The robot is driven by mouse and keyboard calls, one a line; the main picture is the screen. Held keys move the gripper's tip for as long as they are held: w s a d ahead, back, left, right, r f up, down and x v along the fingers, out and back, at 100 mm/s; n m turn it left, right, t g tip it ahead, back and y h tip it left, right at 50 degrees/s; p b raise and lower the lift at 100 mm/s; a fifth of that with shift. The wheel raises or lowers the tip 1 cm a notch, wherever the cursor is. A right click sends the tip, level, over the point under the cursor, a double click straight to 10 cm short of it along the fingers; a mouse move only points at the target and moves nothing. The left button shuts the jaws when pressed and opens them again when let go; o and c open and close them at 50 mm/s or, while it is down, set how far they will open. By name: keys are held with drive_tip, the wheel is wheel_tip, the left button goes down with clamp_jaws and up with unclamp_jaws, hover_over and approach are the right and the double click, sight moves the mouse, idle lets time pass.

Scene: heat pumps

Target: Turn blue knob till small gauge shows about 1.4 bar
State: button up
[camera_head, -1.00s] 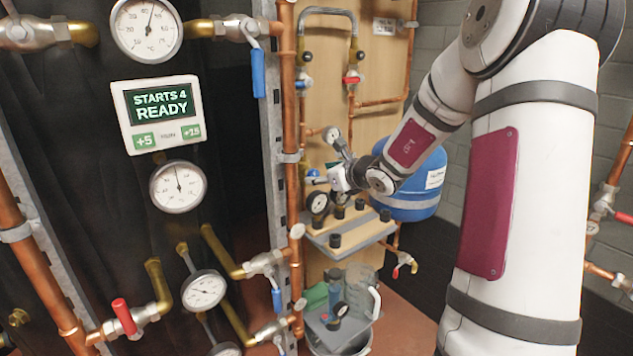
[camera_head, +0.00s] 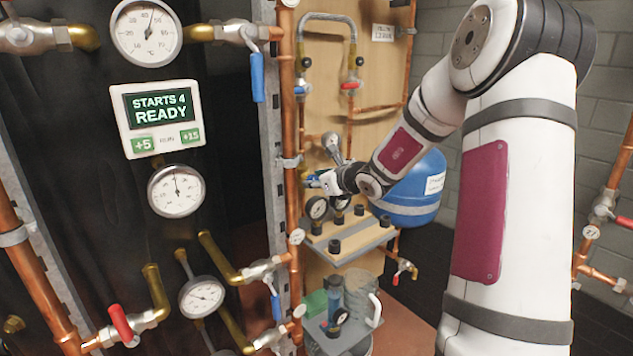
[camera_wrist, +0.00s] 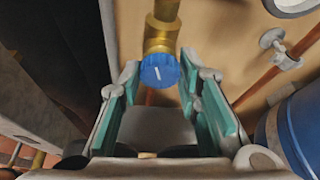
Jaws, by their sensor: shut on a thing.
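The blue knob (camera_wrist: 159,71) with a white mark line sits on a brass fitting (camera_wrist: 161,35) in the wrist view. My gripper (camera_wrist: 160,75) has its teal-padded fingers on either side of the knob, shut on it. In the head view my gripper (camera_head: 328,180) is at the pipework in front of the wooden board, and the knob is mostly hidden there. A small dark-rimmed gauge (camera_head: 317,207) stands just below my gripper. Its needle is too small to read.
A grey shelf (camera_head: 350,250) with black knobs lies under my gripper. Copper pipes (camera_head: 290,130) run upright on the left. A jug (camera_head: 362,300) and bottle stand below.

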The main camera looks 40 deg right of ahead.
drive_tip(key=shift+r+m+p, duration=0.15)
drive_tip(key=shift+m+p, duration=0.15)
drive_tip(key=shift+p, duration=0.45)
drive_tip(key=shift+y+p, duration=0.4)
drive_tip(key=shift+p, duration=0.35)
drive_tip(key=o, duration=1.1)
drive_tip(key=shift+o, duration=0.2)
drive_tip(key=v, duration=1.2)
